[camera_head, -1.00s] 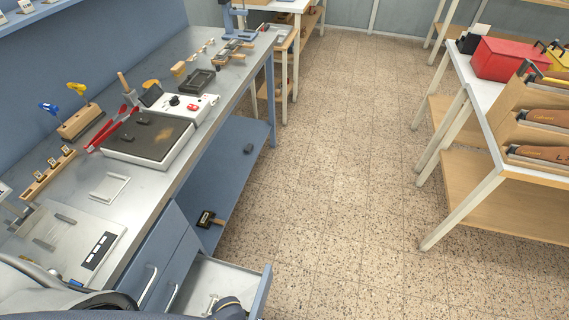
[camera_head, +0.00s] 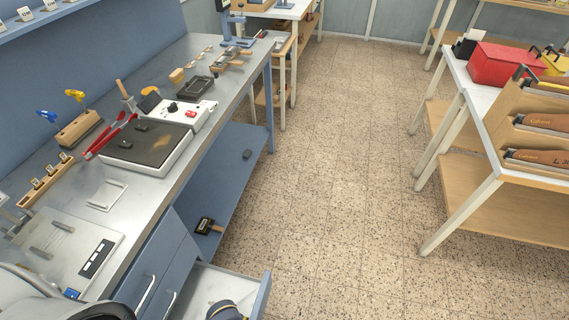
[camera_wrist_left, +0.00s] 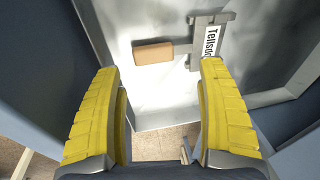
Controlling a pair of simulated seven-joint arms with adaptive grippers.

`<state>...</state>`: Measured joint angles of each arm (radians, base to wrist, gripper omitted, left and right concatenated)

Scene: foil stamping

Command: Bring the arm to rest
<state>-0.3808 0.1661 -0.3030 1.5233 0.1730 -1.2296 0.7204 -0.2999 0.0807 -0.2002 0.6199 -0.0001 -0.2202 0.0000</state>
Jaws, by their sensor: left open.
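My left gripper (camera_wrist_left: 160,72) is open, with its two yellow-padded fingers wide apart in the left wrist view and nothing between them. Beyond the fingertips, a tool with a wooden handle (camera_wrist_left: 153,52) and a grey metal head with a white label (camera_wrist_left: 213,40) lies in a pale metal drawer. The gripper is apart from it. In the head view the open drawer (camera_head: 258,296) is at the bottom, and a dark rounded part of my left arm shows over it. The fingertips are hidden there. My right gripper is in no view.
The bench (camera_head: 160,185) holds a hot plate unit (camera_head: 150,142), red pliers (camera_head: 105,138), a wooden block with hex keys (camera_head: 80,130) and a white frame (camera_head: 107,194). A black-headed tool (camera_head: 208,226) rests on the lower shelf. The floor (camera_head: 330,200) between bench and right-hand table is clear.

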